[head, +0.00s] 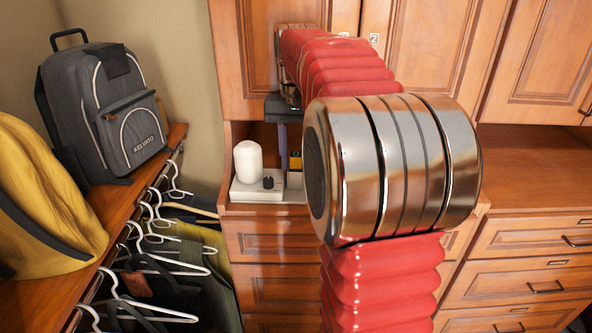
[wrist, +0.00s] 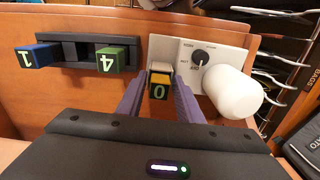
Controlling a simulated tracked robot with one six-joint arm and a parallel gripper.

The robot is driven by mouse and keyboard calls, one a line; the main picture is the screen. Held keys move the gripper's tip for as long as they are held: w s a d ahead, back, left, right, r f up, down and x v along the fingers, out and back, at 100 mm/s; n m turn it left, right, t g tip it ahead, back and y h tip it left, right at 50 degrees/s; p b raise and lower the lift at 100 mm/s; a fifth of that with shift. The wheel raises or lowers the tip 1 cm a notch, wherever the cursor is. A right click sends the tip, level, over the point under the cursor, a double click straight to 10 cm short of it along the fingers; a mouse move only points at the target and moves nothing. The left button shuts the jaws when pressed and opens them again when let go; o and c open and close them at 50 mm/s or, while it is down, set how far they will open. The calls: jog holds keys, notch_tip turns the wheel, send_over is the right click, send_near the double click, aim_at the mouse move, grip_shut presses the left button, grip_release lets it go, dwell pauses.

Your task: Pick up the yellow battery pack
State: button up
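The yellow battery pack (wrist: 160,84), marked 0, stands at the edge of a white panel in the wrist view. In the head view a small part of the yellow pack (head: 295,161) shows beside a purple finger; the rest is hidden. My gripper (wrist: 158,84) has its two purple fingers spread, one on each side of the pack. A gap shows between the pack and each finger, so it is not clamped. In the head view my gripper (head: 284,140) points down over the counter, partly hidden by my arm.
A dark holder (wrist: 78,50) bears a blue pack (wrist: 38,57) and a green pack (wrist: 111,60) to the left. The white panel (wrist: 188,50) has a black dial and a white cylinder (wrist: 234,92) to the right. Hangers and a grey backpack (head: 105,112) are at left in the head view.

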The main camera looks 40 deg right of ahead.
grip_shut()
jog(key=shift+r, duration=0.1)
jog(key=shift+r, duration=3.5)
jog(key=s+a, duration=1.1)
jog(key=s, duration=0.3)
jog(key=shift+s, duration=0.2)
jog(key=shift+f, duration=0.1)
